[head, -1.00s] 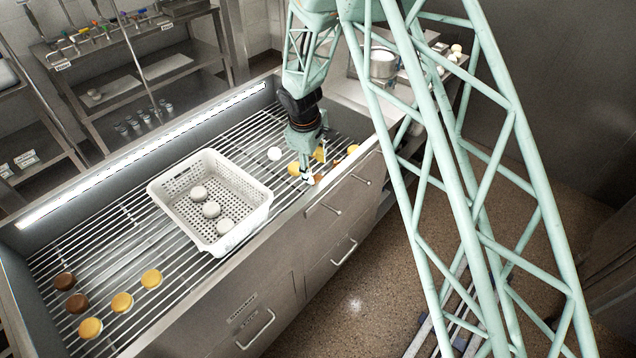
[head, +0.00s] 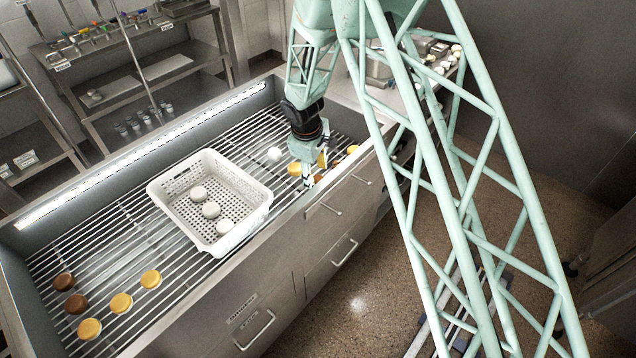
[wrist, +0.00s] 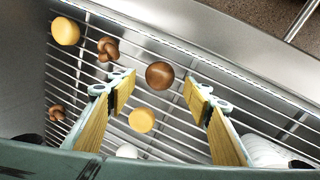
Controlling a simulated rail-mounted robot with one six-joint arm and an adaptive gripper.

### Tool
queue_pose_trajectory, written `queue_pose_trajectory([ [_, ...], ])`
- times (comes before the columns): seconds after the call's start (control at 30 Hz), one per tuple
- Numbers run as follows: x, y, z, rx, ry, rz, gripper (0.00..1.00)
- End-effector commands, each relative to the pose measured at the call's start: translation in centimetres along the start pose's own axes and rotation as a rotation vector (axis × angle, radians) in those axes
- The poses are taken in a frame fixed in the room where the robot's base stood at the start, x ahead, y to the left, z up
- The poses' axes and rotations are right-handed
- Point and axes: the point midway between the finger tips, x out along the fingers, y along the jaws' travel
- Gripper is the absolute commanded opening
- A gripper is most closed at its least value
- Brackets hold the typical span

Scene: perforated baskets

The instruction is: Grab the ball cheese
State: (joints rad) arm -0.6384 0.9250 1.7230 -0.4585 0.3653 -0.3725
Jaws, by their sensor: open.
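My gripper (head: 316,170) is open over the right part of the slatted rack, and its two yellow-padded fingers also show in the wrist view (wrist: 159,82). A round brown cheese (wrist: 159,75) appears between the fingertips, and a smooth yellow cheese (wrist: 141,120) appears between the fingers, nearer the palm. A white round cheese (wrist: 127,151) is partly hidden by the gripper body; a white one also shows left of the gripper in the head view (head: 274,154). I cannot tell for certain which is the ball cheese. Nothing is visibly held.
Brown knotted cheeses (wrist: 108,48) and another yellow cheese (wrist: 66,31) lie left of the fingers. A white perforated basket (head: 165,200) with three white cheeses stands left of my gripper. Several brown and yellow cheeses (head: 121,303) lie at the rack's near left. Metal walls edge the rack.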

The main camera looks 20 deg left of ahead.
Motion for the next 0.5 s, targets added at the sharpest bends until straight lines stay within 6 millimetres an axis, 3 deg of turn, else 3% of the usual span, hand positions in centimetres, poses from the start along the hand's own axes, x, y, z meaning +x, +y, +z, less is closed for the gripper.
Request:
queue_pose_trajectory([
  [0.2, 2.4, 0.0, 0.1, -0.001, -0.001, -0.001, 0.46],
  [0.5, 3.9, 0.0, 0.1, 0.000, 0.000, 0.000, 0.46],
])
